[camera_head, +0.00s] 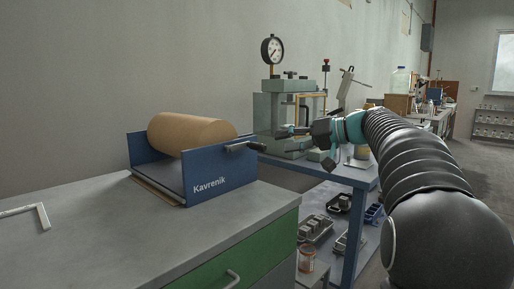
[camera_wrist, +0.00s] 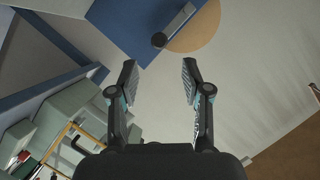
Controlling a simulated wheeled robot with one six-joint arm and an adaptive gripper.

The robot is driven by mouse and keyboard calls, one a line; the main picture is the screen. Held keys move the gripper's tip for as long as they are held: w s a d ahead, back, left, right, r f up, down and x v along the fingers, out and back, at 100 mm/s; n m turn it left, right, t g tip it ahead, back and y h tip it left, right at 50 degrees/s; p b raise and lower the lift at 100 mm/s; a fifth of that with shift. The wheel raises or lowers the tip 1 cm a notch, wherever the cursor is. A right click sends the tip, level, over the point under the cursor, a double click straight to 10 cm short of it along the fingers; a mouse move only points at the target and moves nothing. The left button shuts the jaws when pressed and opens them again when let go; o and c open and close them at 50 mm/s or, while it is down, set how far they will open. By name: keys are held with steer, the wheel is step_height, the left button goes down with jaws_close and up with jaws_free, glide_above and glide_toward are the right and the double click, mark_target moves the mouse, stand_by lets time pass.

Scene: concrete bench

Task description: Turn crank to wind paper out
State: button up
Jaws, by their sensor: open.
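A blue dispenser (camera_head: 222,180) marked Kavrenik holds a brown paper roll (camera_head: 190,133) on the bench. Its crank (camera_head: 245,147) is on the right side panel, with a dark handle pointing toward my gripper. In the wrist view the crank (camera_wrist: 176,24) is a grey bar with a round dark knob (camera_wrist: 158,40) at its end. The roll's round tan end (camera_wrist: 203,28) shows beside it. My gripper (camera_head: 291,132) is open and empty, to the right of the crank. In the wrist view the knob is just beyond the two fingertips (camera_wrist: 158,72), apart from them.
The grey bench top (camera_head: 90,222) has a white angled piece (camera_head: 28,213) at its left. Behind my gripper, a blue table (camera_head: 345,172) carries a press with a round gauge (camera_head: 272,50). Trays and parts lie on its lower shelf. A gap separates bench and table.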

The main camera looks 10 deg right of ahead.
mark_target(258, 147)
steer(key=x, duration=0.9)
steer(key=shift+w+a, duration=0.1)
steer(key=shift+a, duration=0.05)
jaws_close()
